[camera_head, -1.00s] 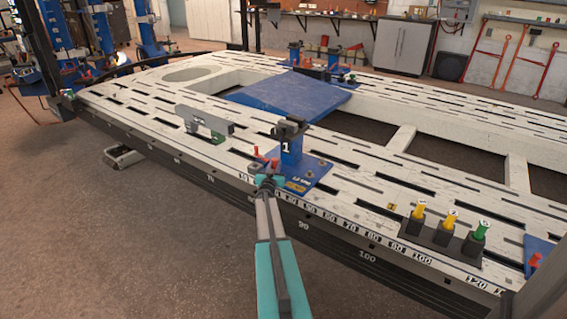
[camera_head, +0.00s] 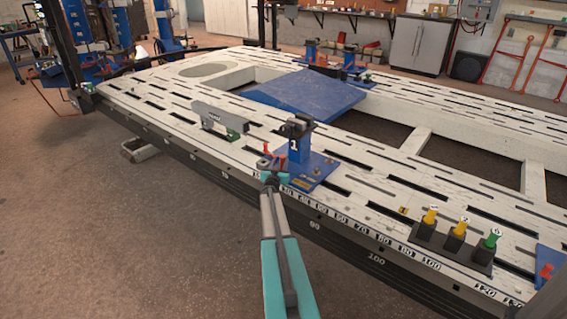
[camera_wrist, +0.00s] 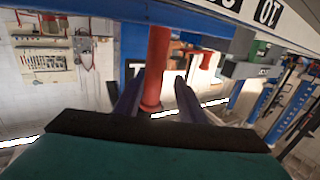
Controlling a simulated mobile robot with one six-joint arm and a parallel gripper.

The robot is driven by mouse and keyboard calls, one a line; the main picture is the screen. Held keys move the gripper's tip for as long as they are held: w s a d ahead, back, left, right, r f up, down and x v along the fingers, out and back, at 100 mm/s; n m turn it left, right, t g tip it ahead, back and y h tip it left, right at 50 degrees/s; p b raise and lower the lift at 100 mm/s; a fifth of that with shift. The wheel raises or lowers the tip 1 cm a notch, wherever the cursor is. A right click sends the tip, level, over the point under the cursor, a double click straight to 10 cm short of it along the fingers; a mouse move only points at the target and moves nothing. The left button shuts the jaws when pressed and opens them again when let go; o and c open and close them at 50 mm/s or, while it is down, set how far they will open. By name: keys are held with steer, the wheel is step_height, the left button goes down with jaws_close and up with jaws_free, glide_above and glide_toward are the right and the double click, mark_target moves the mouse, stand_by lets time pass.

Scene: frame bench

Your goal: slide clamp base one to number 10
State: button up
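Clamp base one is a blue plate (camera_head: 311,172) with an upright block (camera_head: 300,147) marked 1. It sits on the slotted white bench near its front edge. Two small red pins stand at its left side. My gripper (camera_head: 269,174) is at the front edge, at the base's left front. In the wrist view a red pin (camera_wrist: 157,55) stands between my two fingers (camera_wrist: 156,92). It is close to the left finger, with a gap to the right one.
A grey upright plate with a green foot (camera_head: 234,132) stands left of the base. A black holder (camera_head: 452,247) with yellow and green knobs stands to the right. A blue panel (camera_head: 310,91) lies behind. Numbers run along the front edge.

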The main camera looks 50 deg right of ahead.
steer(key=shift+s+d, duration=0.1)
steer(key=shift+s, duration=0.1)
steer(key=shift+s+a, duration=0.15)
steer(key=shift+a, duration=0.05)
steer(key=p+v, duration=0.1)
steer(key=v, duration=1.2)
steer(key=shift+a, duration=0.15)
stand_by(0.7)
